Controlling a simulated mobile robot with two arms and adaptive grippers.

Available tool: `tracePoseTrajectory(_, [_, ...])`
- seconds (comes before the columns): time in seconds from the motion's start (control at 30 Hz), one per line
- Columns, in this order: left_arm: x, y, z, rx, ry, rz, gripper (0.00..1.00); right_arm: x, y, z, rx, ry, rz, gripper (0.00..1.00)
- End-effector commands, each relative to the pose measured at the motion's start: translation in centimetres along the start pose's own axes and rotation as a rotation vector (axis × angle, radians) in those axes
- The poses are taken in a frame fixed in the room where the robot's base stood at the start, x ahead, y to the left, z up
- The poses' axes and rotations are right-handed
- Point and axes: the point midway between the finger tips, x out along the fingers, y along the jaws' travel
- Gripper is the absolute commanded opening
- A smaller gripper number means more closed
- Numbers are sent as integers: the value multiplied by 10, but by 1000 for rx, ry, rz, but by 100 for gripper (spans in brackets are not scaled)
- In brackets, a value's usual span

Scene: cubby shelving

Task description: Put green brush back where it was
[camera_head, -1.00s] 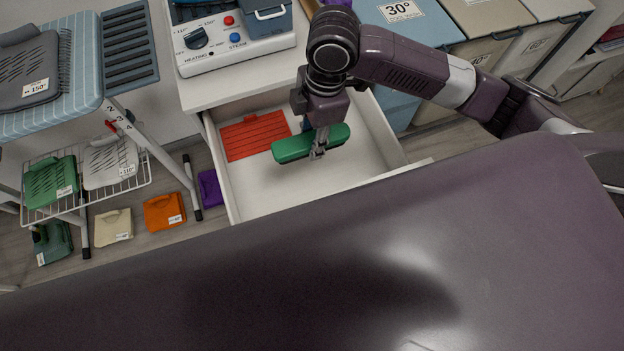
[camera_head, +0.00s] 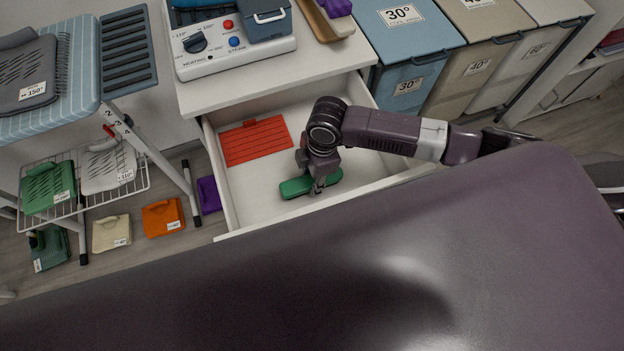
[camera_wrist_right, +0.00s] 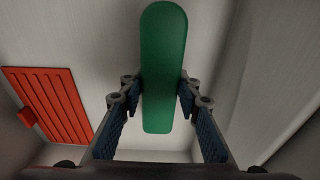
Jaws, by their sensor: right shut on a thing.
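The green brush (camera_head: 297,187) is in the open white drawer (camera_head: 236,204), toward its front. In the right wrist view the green brush (camera_wrist_right: 163,60) is a long rounded green block between the two fingers. My right gripper (camera_head: 318,188) reaches down into the drawer and is shut on the brush; it also shows in the wrist view (camera_wrist_right: 160,92). Whether the brush touches the drawer floor cannot be told. The arm hides part of the brush in the head view. My left gripper is not in view.
A red ridged mat (camera_head: 256,140) lies at the back left of the drawer; it also shows in the wrist view (camera_wrist_right: 58,100). A steam station (camera_head: 225,40) stands on the cabinet above. Blue and beige bins (camera_head: 405,50) stand to the right. Ironing-board legs and a rack (camera_head: 75,205) stand left.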

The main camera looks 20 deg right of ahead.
Motion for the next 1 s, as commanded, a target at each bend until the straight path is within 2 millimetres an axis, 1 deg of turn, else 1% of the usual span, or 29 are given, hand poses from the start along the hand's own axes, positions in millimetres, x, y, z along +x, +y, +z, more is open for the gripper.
tracePoseTrajectory(0.03, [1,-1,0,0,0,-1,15,5,0,0,0,0,0,8])
tracePoseTrajectory(0.1, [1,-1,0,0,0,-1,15,7,0,1,0,0,1,8])
tracePoseTrajectory(0.33, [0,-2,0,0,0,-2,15,7,0,1,-1,0,2,8])
tracePoseTrajectory(0.47, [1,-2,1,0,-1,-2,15,11,0,1,0,0,2,8])
tracePoseTrajectory(0.5, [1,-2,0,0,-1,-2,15,10,0,1,-1,0,2,35])
tracePoseTrajectory(0.6, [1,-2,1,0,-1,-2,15,10,0,1,-1,0,1,46])
tracePoseTrajectory(0.63, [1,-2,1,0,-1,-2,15,10,0,1,-1,0,1,48])
tracePoseTrajectory(0.87, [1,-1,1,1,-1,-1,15,10,0,1,0,0,1,48])
tracePoseTrajectory(1.0, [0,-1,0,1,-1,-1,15,2,1,1,0,0,2,48])
